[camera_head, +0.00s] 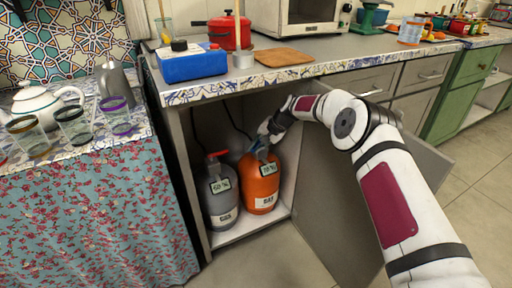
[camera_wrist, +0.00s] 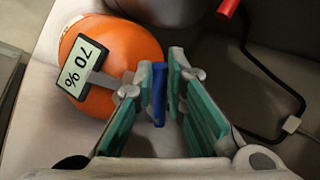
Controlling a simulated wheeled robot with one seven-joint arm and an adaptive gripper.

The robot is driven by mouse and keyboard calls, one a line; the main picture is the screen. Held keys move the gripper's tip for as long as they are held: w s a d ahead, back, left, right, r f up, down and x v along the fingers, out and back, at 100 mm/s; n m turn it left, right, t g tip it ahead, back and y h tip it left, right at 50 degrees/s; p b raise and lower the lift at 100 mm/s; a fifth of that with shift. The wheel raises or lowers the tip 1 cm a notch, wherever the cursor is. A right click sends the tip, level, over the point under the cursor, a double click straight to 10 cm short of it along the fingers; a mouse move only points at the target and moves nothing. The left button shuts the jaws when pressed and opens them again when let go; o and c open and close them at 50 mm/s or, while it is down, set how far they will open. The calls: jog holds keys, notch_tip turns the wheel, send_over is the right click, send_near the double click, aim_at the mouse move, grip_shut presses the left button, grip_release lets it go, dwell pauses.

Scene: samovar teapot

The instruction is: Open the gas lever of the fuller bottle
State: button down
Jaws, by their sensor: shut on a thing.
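The orange gas bottle (camera_head: 262,186) stands in the open cabinet, and its tag reads 70 % in the wrist view (camera_wrist: 133,52). Its blue lever (camera_wrist: 159,95) lies between the fingers of my gripper (camera_wrist: 157,82). My gripper is closed on this lever at the top of the bottle; in the head view my gripper (camera_head: 264,138) hides much of it.
The cabinet door (camera_head: 335,215) stands open at the right, beneath my arm. The countertop edge (camera_head: 300,72) runs above the bottles. A black hose (camera_wrist: 245,50) runs beside my gripper. The floor in front is clear.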

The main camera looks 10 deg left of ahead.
jog(key=c, duration=1.6)
grip_release()
jog(key=shift+f, duration=0.1)
jog(key=shift+a, duration=0.1)
